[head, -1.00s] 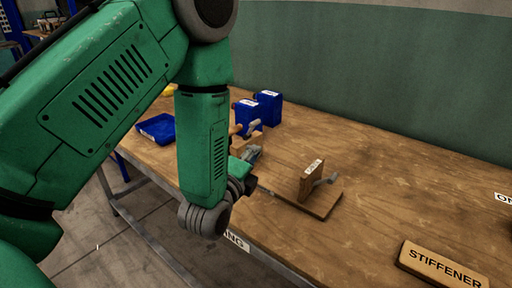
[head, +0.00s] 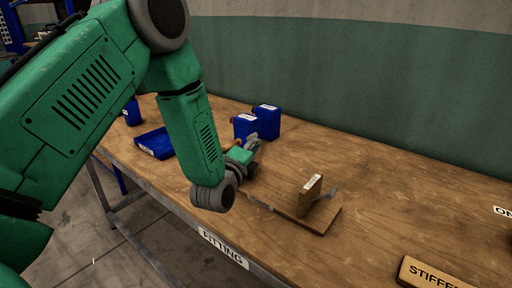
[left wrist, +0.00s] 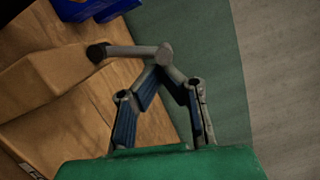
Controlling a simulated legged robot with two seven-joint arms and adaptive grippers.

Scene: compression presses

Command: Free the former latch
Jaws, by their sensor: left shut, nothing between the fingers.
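My left gripper (head: 254,142) is shut and empty over the left part of the bench. In the left wrist view its fingertips (left wrist: 162,64) meet right by the round end of a grey latch lever (left wrist: 130,50). I cannot tell whether they touch it. The lever runs to a dark knob or pivot beside a wooden block (left wrist: 45,75). In the head view my gripper and arm mostly hide this block. My right gripper is not in view.
Blue containers (head: 266,122) stand behind my left gripper, and a blue tray (head: 155,143) lies left of my forearm. A STIFFENER sign (head: 432,273) is at the front right. The bench (head: 400,190) is clear between the second fixture and the wall.

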